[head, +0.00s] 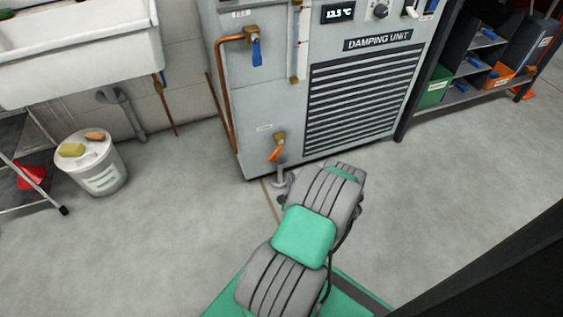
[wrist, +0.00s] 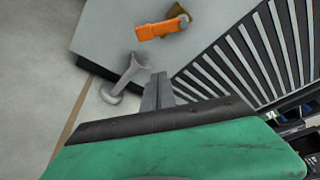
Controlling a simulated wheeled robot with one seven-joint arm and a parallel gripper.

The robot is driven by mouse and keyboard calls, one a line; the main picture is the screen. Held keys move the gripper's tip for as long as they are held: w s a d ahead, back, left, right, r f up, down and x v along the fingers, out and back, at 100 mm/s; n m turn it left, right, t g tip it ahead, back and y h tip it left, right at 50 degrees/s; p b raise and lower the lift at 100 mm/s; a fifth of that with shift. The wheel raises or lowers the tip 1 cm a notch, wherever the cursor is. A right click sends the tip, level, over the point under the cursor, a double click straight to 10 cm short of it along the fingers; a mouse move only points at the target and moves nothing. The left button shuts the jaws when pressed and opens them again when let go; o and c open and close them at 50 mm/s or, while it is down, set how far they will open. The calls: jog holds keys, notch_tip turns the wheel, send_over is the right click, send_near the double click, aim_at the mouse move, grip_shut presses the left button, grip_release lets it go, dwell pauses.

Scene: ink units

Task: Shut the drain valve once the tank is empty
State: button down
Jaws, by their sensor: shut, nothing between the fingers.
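The drain valve, a brass body with an orange lever (head: 276,153), sits low on the front of the grey damping unit (head: 262,108). Its lever slants down and left in the head view; in the wrist view the orange lever (wrist: 158,30) points left from the brass body. A grey funnel-topped drain pipe (wrist: 123,76) stands below it. My gripper (wrist: 158,88) is shut and empty, apart from the lever, which is above it in the wrist view. My arm hides the gripper in the head view. A vertical sight tube (head: 299,45) is on the unit; its level is too small to read.
A second valve with a blue lever (head: 257,52) is higher on the unit. A white bucket (head: 105,178) with sponges stands on the left floor beneath a sink (head: 85,65). A shelf of bins (head: 435,88) is at right. The floor between is mostly clear.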

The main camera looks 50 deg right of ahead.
aim_at(277, 152)
jog(key=w+d+b, duration=0.4)
jog(key=w, duration=0.4)
jog(key=shift+w+r, duration=0.2)
jog(key=shift+r, duration=0.05)
jog(key=shift+d, duration=0.1)
